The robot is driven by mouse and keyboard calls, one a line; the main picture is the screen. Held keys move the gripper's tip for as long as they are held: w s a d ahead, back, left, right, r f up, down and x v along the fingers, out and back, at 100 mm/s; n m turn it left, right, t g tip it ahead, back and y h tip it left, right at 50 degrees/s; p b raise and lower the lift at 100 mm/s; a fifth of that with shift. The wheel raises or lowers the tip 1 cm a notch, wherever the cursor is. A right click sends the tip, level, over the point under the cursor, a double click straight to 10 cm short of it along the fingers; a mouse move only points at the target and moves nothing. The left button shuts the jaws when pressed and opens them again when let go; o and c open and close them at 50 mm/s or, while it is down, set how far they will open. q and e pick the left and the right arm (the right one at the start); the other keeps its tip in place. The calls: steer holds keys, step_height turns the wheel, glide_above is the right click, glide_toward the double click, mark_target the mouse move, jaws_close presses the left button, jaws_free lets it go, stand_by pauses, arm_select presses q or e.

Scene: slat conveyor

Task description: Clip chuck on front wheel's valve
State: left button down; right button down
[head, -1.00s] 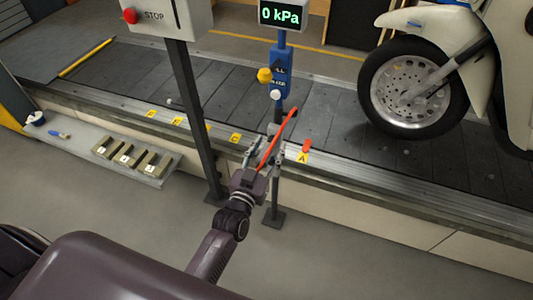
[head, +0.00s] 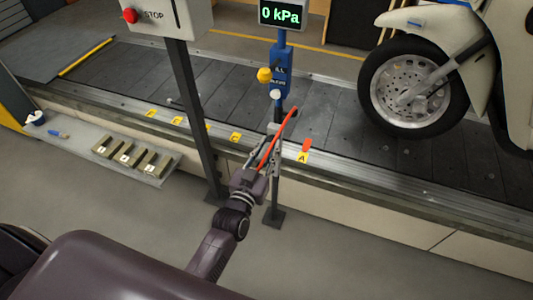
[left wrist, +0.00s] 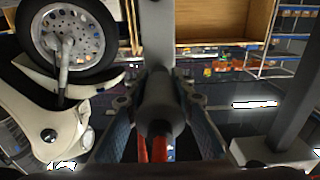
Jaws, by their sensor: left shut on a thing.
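My left gripper (head: 265,148) is at the conveyor's near edge, in front of the blue inflator post. It is shut on the chuck, a dark grey cylinder (left wrist: 160,100) between its fingers in the left wrist view. A red hose (head: 281,132) runs beside the gripper and shows at the chuck's lower end in the left wrist view (left wrist: 158,148). The scooter's front wheel (head: 383,106) stands on the conveyor to the right, apart from the gripper. It also shows at the upper left of the left wrist view (left wrist: 92,62). I cannot make out its valve. My right gripper is not in view.
The blue inflator (head: 280,65) has a yellow knob and a display (head: 282,14) reading 0 kPa. A STOP box (head: 165,18) stands on a dark post (head: 200,110) to the left. A shelf (head: 160,178) holds several blocks. Conveyor slats (head: 325,110) are clear left of the wheel.

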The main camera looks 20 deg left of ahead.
mark_target(259, 167)
arm_select(q)
steer(key=shift+s, duration=0.2)
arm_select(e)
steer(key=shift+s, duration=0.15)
arm_select(q)
steer(key=shift+s, duration=0.35)
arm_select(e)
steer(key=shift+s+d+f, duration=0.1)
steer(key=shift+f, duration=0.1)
arm_select(q)
steer(key=shift+s+p, duration=0.6)
steer(key=shift+s, duration=0.25)
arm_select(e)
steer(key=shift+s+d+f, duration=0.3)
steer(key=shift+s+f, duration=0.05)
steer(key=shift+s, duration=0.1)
arm_select(q)
steer(key=shift+s, duration=0.45)
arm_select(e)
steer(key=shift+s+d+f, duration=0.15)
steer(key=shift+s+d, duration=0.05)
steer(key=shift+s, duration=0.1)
